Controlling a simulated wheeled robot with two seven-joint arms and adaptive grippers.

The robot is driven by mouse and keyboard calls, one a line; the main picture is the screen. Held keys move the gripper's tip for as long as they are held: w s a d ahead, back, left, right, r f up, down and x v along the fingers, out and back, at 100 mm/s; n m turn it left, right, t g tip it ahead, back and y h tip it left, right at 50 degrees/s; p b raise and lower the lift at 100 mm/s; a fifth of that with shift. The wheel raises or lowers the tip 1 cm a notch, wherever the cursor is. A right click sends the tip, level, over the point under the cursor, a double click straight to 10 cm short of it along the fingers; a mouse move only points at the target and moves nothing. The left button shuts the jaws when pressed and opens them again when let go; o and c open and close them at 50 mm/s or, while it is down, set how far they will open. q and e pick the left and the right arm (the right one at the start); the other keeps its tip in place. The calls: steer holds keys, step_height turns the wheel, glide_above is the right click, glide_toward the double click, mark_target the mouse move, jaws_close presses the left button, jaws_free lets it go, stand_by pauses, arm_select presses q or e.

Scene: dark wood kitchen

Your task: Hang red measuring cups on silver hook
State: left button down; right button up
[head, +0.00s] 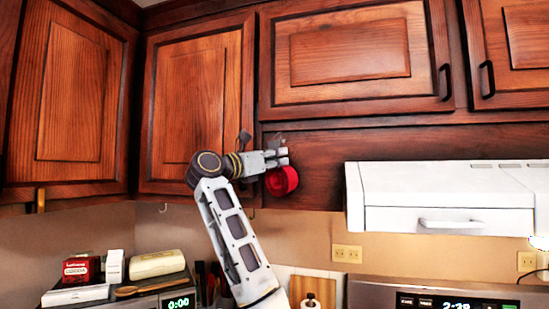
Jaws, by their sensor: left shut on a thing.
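My left gripper (283,156) is raised in front of the dark wood panel under the upper cabinets, pointing right. It is shut on the red measuring cups (282,181), which hang just below its fingertips; their handles are mostly hidden by the fingers. A small greyish piece shows on the panel just above the fingertips, too small to tell if it is a hook. A small silver hook (163,208) shows under the left cabinet, apart from the cups. I cannot tell whether the cups touch any hook. My right gripper is not in view.
A white range hood (445,196) juts out to the right of the cups. Cabinet doors with black handles (446,82) are above. Below left, a red box (82,269), a wooden spoon and other items stand on an appliance with a green clock.

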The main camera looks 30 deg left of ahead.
arm_select(q)
steer(key=shift+w+a, duration=0.15)
steer(key=shift+w, duration=0.35)
